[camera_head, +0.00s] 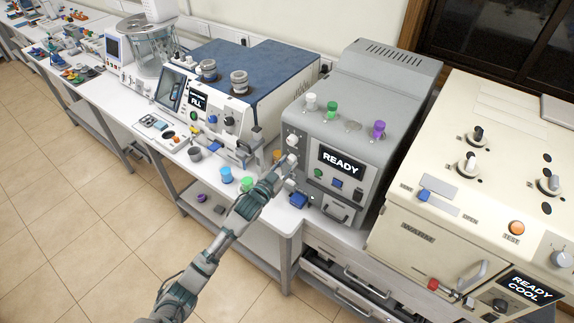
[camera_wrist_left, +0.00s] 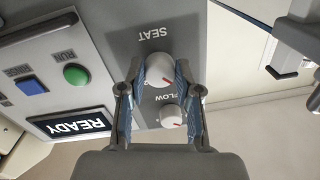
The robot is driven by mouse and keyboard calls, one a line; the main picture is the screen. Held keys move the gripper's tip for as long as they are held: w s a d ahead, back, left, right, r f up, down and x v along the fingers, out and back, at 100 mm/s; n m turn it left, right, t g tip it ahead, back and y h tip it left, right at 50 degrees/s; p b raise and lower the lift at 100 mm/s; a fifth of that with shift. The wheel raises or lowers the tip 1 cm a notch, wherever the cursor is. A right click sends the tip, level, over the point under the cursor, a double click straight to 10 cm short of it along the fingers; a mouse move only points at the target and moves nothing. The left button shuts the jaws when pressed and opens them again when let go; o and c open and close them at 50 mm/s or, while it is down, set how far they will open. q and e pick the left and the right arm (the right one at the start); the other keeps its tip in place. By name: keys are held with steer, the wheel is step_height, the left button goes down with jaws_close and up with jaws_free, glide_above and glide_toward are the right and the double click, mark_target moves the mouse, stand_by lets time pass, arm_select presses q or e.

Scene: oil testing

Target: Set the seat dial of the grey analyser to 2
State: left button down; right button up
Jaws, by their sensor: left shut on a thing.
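The grey analyser (camera_head: 395,75) stands right of the middle in the head view, with a lit READY screen (camera_head: 341,162). My left gripper (camera_head: 288,163) reaches its front at the left of that screen. In the left wrist view, which sees the panel upside down, the white seat dial (camera_wrist_left: 159,69) with a short red mark sits between the fingers. My left gripper (camera_wrist_left: 160,68) is shut on it. The white flow dial (camera_wrist_left: 172,117) is closer to the palm and free; it shows above the gripper in the head view (camera_head: 292,140). The seat scale numbers are not readable.
A green button (camera_wrist_left: 76,75) and blue button (camera_wrist_left: 31,85) lie beside the dials. Green and purple knobs stand on the analyser's top. A blue-topped machine (camera_head: 235,60) stands left and a cream machine (camera_head: 480,120) right. Coloured cups stand at the bench's front edge.

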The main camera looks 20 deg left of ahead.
arm_select(q)
steer(key=m+p, duration=0.1)
steer(key=m, duration=0.2)
steer(key=shift+r, duration=0.1)
steer(key=m+p, duration=0.1)
steer(key=m, duration=0.4)
steer(key=shift+a, duration=0.1)
steer(key=m, duration=0.4)
steer(key=shift+h, duration=0.4)
steer(key=m, duration=0.3)
steer(key=shift+p, duration=0.35)
steer(key=shift+m, duration=1.4)
steer(key=shift+f, duration=0.3)
steer(key=c, duration=0.9)
jaws_free()
steer(key=shift+c, duration=0.2)
steer(key=shift+o, duration=0.8)
steer(key=shift+w+r, duration=0.1)
steer(key=shift+r, duration=0.05)
